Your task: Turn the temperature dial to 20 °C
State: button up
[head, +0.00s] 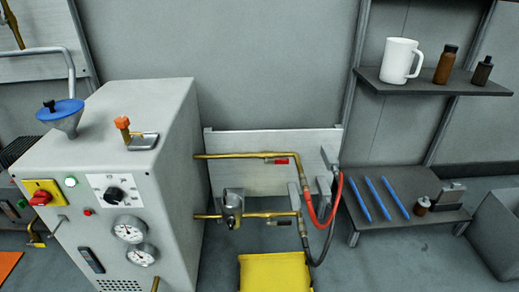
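A black round dial (115,195) sits on a white scale plate (98,183) on the front of a grey machine cabinet (170,110). The marks around the dial are too small to read, so I cannot tell its setting or be sure that it is the temperature dial. Nothing covers the dial. My gripper is not in view.
Brass pipes (235,155) leave the cabinet's right side. A yellow container (275,272) stands on the floor.

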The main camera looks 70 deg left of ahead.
aim_at(112, 196)
jog(key=u, duration=3.45)
